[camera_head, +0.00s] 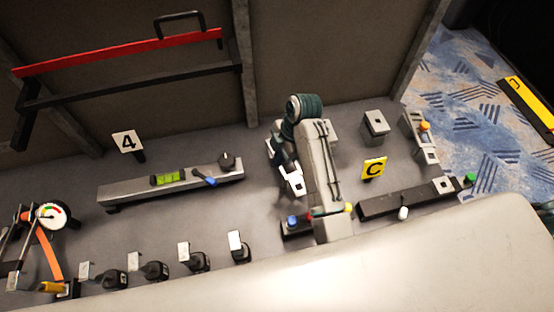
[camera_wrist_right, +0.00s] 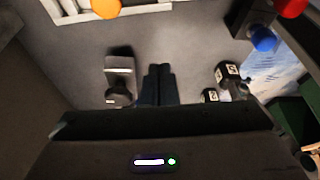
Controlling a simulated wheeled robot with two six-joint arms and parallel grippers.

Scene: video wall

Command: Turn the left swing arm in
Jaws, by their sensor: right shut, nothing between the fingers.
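A red bar (camera_head: 120,53) with a black handle (camera_head: 178,22) on top runs across the wall panel at upper left in the head view. A black bar (camera_head: 130,86) lies below it, joined to it near the right end. It looks like the left swing arm, but I cannot tell for sure. My right arm stands right of the middle, well right of the red bar, its gripper (camera_head: 292,180) low over the grey surface and partly hidden. In the right wrist view its fingers (camera_wrist_right: 158,85) are together and empty. My left gripper is not in view.
A yellow "C" sign (camera_head: 374,169) and grey block (camera_head: 375,127) stand right of my arm. Patterned carpet lies at far right.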

